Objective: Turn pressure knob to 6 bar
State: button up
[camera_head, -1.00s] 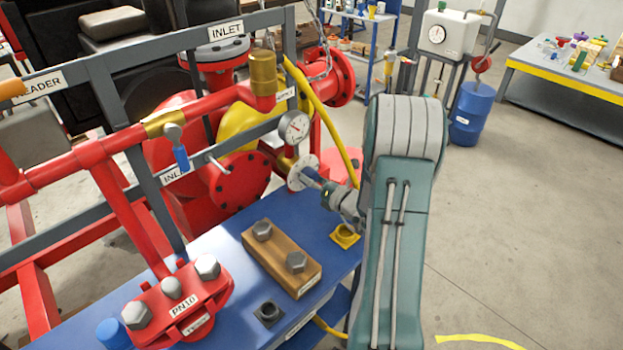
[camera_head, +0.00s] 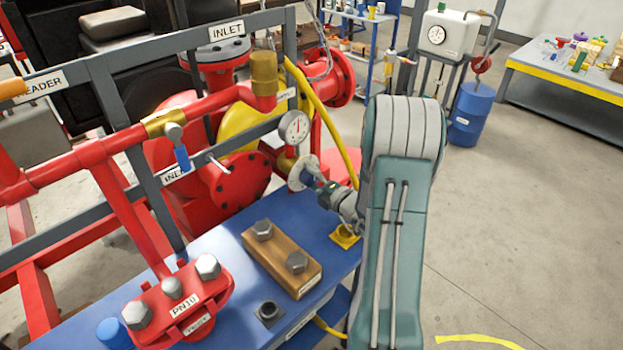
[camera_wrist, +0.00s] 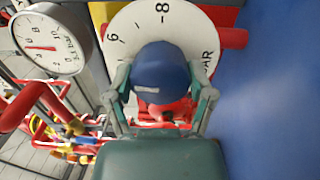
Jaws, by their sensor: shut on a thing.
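The blue pressure knob (camera_wrist: 160,72) sits in front of a round white dial plate (camera_wrist: 205,48), which also shows in the head view (camera_head: 302,172). The figures 6 and 8 and the end of the word BAR are readable; the knob hides the dial's middle. My gripper (camera_wrist: 160,82) is shut on the knob, one finger on each side. In the head view my gripper (camera_head: 326,190) reaches the dial from the right. A round white gauge (camera_head: 294,127) above the dial has its needle pointing about straight up; it shows in the wrist view (camera_wrist: 50,44).
Red pipework and a grey frame rail (camera_head: 110,75) stand left of the dial. A yellow hose (camera_head: 325,115) runs close behind it. A blue bench (camera_head: 225,235) below carries a wooden block (camera_head: 280,258) with bolts. The floor at right is open.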

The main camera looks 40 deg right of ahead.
jog(key=m, duration=0.5)
jog(key=shift+d+f, duration=0.1)
jog(key=shift+d, duration=0.05)
jog(key=shift+f, duration=0.1)
dwell(0.4)
jog(key=o, duration=1.1)
jog(key=shift+d, duration=0.15)
